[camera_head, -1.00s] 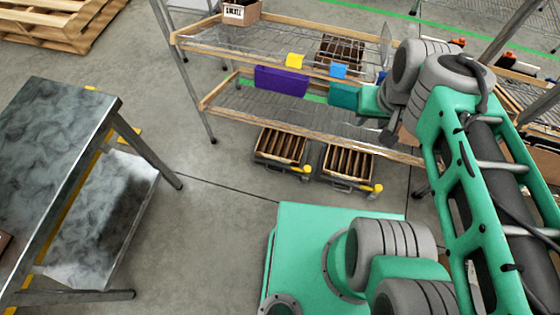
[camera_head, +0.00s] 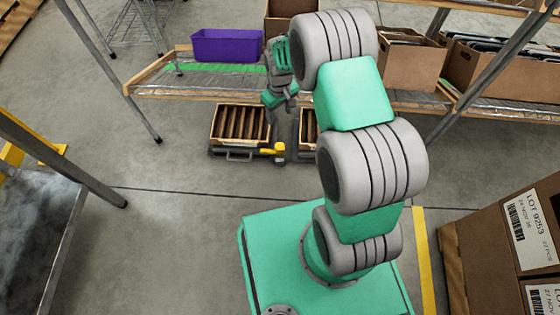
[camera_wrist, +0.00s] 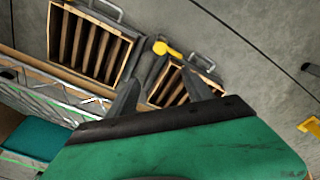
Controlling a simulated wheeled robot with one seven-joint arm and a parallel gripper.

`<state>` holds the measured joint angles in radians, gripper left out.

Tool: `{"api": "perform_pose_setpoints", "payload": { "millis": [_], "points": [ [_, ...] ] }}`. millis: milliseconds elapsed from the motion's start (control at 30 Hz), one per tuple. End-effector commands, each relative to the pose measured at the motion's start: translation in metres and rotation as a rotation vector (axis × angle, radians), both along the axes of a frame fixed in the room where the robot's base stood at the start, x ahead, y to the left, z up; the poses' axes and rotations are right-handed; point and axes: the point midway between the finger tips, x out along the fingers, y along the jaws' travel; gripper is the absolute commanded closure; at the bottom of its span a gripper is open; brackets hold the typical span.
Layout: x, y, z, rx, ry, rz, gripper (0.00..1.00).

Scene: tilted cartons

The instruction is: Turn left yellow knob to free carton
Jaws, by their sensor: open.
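In the head view, the left slatted carton (camera_head: 240,123) sits tilted in a dark holder on the floor under the shelf. Its yellow knob (camera_head: 275,150) is at the holder's front right corner. The right carton (camera_head: 308,128) is mostly hidden by my arm. My gripper (camera_head: 280,98) hangs between and above the cartons. In the wrist view, my gripper (camera_wrist: 160,76) is open and empty, its fingers pointing toward the yellow knob (camera_wrist: 166,48), apart from it. The left carton (camera_wrist: 175,85) is partly covered by the fingers; the right carton (camera_wrist: 92,45) is at upper left.
A purple bin (camera_head: 228,45) stands on the wire shelf (camera_head: 180,82) above the cartons. Cardboard boxes (camera_head: 410,62) fill the shelf at right. Labelled boxes (camera_head: 528,235) stand at lower right, and a metal table (camera_head: 45,225) at left. The floor before the cartons is clear.

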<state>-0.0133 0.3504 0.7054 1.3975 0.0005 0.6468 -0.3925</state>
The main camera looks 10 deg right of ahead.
Motion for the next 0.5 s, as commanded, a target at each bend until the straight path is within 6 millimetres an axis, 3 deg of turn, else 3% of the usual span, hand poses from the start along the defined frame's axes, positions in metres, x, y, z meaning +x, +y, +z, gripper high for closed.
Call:
{"api": "perform_pose_setpoints", "payload": {
  "millis": [33, 100, 200, 367, 500],
  "points": [
    [0.000, 0.000, -0.068, -0.001, 0.018, 0.019, 0.41],
    [-0.001, -0.001, -0.110, -0.001, 0.030, 0.042, 0.41],
    [-0.003, -0.001, -0.139, -0.001, 0.040, 0.062, 0.41],
    [-0.004, -0.002, -0.159, -0.001, 0.042, 0.067, 0.41],
    [-0.005, -0.002, -0.188, -0.001, 0.044, 0.066, 0.41]
  ]
}}
